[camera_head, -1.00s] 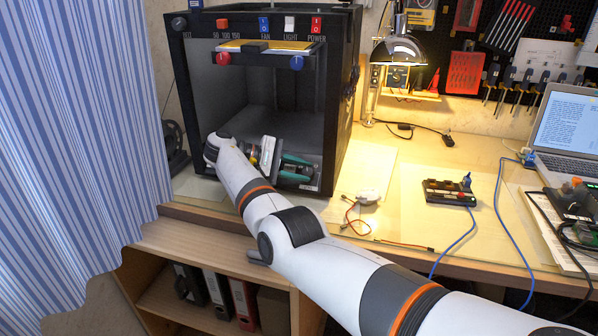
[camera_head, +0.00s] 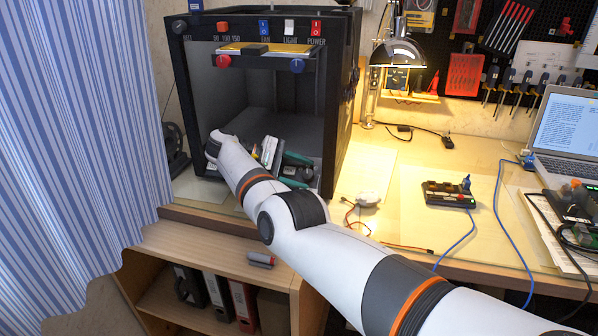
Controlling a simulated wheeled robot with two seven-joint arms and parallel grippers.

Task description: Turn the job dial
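The black printer-like machine (camera_head: 345,110) stands on the bench with its front open. A small dark round dial (camera_head: 179,24) is at the top left of its front panel; its label is too small to read surely, so I cannot confirm it is the job dial. A red knob (camera_head: 222,61) and a blue knob (camera_head: 297,65) sit lower, under the panel. My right gripper (camera_head: 300,171), with teal fingers, is open and empty, low at the machine's open front and well below the dial and knobs. My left gripper is out of view.
Red, blue and white switches (camera_head: 289,25) line the panel top. A lamp (camera_head: 398,52), a small black board (camera_head: 448,194) and a laptop (camera_head: 568,130) are to the right. A striped curtain (camera_head: 75,150) hangs at left. A small grey-red item (camera_head: 261,259) lies on the shelf.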

